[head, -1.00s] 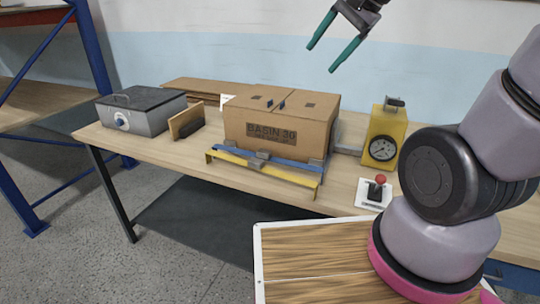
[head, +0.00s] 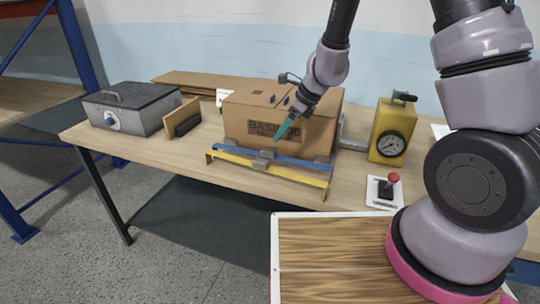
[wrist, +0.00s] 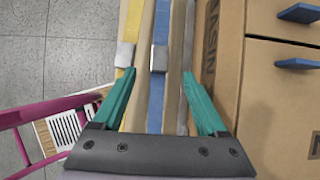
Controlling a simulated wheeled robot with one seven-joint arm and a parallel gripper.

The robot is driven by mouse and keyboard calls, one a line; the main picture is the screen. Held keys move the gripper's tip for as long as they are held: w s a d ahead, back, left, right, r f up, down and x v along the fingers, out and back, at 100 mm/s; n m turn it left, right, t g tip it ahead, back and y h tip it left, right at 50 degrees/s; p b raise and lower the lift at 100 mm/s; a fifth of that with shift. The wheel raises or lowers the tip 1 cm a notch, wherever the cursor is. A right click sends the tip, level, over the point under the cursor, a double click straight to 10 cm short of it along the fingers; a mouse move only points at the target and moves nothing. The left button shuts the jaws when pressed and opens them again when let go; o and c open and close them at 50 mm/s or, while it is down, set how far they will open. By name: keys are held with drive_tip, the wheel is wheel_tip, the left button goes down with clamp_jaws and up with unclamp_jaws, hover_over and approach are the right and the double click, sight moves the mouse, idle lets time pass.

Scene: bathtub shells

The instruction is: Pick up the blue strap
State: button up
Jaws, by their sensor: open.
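The blue strap (head: 236,151) lies along the tabletop just in front of the cardboard box, with a grey metal buckle at its middle. In the wrist view the blue strap (wrist: 155,112) runs lengthwise between my fingers, its buckle near the fingertips. My gripper (head: 281,134) is open and empty, pointing down over the strap beside the box's front face. In the wrist view my gripper (wrist: 158,74) has its teal fingers on either side of the strap. I cannot tell how far above it the tips are.
A yellow strap (head: 235,162) lies parallel, nearer the table edge. The cardboard box (head: 232,122) stands close behind. A grey metal case (head: 140,104) is at left; a yellow gauge box (head: 389,128) and red-button switch (head: 386,189) are at right.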

sight(269, 150)
drive_tip(key=x, duration=0.8)
drive_tip(key=shift+f, duration=0.4)
clamp_jaws()
